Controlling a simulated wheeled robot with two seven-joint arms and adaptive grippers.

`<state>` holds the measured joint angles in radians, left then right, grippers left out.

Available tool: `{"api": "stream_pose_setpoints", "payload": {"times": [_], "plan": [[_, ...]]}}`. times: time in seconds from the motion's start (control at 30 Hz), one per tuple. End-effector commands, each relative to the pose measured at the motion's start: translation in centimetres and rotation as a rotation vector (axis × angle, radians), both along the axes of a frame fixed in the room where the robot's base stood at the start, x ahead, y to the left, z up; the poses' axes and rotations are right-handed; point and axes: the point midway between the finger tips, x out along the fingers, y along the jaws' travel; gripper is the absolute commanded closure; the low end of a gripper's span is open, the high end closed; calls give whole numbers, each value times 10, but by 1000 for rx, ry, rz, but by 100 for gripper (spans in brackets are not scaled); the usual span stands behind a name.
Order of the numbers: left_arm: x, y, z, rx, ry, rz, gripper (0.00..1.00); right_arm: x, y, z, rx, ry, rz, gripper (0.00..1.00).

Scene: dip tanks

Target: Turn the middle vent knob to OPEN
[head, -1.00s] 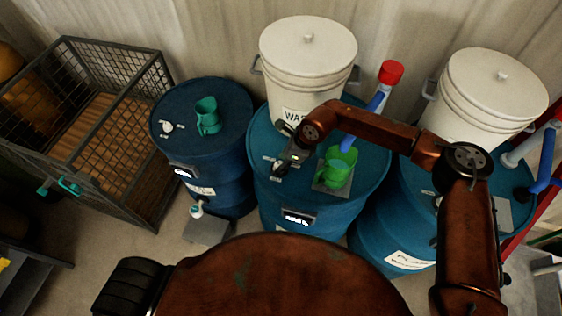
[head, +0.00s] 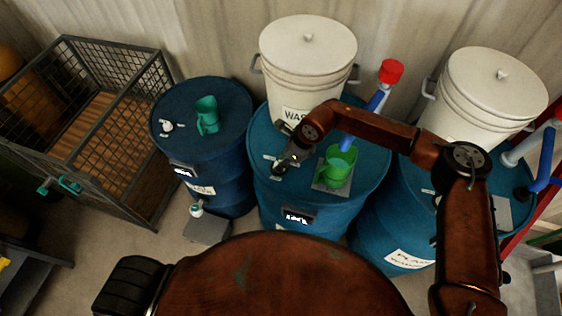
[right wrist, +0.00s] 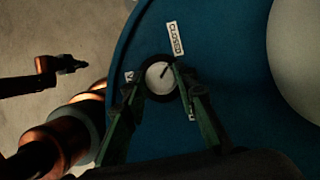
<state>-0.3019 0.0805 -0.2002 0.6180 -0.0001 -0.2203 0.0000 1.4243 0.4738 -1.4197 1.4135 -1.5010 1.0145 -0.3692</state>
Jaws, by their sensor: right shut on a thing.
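The middle blue drum (head: 262,190) stands between two other blue drums. Its vent knob is a round pale dial (right wrist: 157,82) with a dark pointer mark, in the right wrist view. The mark points up and slightly right, roughly towards the CLOSED label (right wrist: 175,38). Another label, partly hidden, lies left of the knob. My right gripper (head: 279,167) reaches the drum top from the right; in the right wrist view its fingers (right wrist: 160,86) close on both sides of the knob. A dark tool at the left of that view (right wrist: 68,65) appears to be my left gripper; its jaws are unclear.
A green mug (head: 337,167) stands on a grey pad just right of my right gripper. A white bucket (head: 308,60) stands behind, on the middle drum. The left drum (head: 222,98) bears a teal mug (head: 207,115). A wire cage (head: 95,120) stands farther left.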

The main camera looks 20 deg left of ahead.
Motion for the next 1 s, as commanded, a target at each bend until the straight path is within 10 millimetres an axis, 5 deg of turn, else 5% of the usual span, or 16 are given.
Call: {"api": "stream_pose_setpoints", "payload": {"times": [0.47,1.0], "plan": [[2,0,-12,0,-3,0,100,-1,1,-1,2,-3,-172,98],[-4,-1,-60,-1,8,0,100,-4,3,-4,2,-4,-672,98]]}}
